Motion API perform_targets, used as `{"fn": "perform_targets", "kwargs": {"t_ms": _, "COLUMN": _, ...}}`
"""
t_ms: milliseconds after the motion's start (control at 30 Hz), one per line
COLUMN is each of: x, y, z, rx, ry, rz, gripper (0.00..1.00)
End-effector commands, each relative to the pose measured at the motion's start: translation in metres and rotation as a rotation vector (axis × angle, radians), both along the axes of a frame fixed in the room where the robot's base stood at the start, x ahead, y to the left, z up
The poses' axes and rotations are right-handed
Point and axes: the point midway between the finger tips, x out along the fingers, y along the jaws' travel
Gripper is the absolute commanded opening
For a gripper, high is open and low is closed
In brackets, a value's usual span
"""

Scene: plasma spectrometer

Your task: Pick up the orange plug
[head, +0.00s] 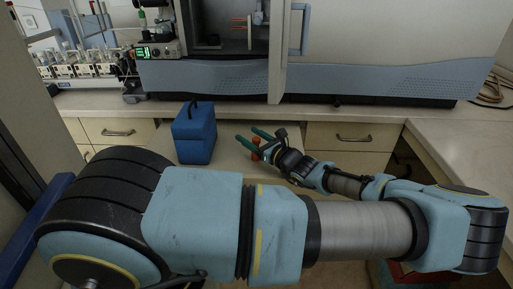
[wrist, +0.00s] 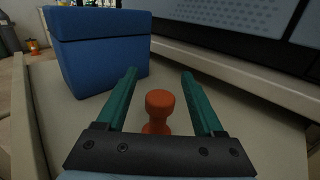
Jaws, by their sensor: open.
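The orange plug (wrist: 159,108) stands upright on a pale surface in the wrist view, between my gripper's two green fingers, with a gap on each side. Its lower end is partly hidden by the gripper's dark crossbar. My gripper (wrist: 160,72) is open and empty, its fingertips reaching past the plug. In the head view the plug (head: 256,142) shows as a small orange shape beside the green fingers of my gripper (head: 250,134).
A blue box (head: 195,133) with a dark handle stands left of the gripper, close to the left finger in the wrist view (wrist: 100,55). The large grey instrument (head: 385,50) stands behind on the bench.

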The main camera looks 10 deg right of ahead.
Motion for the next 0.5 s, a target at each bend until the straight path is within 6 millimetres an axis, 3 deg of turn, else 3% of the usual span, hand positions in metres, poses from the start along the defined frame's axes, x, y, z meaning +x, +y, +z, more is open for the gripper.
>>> {"fn": "perform_targets", "kwargs": {"t_ms": 267, "x": 0.0028, "y": 0.002, "z": -0.0003, "rx": 0.0, "ry": 0.0, "rz": 0.0, "gripper": 0.69}}
{"fn": "perform_targets", "kwargs": {"t_ms": 500, "x": 0.0025, "y": 0.002, "z": -0.0003, "rx": 0.0, "ry": 0.0, "rz": 0.0, "gripper": 0.42}}
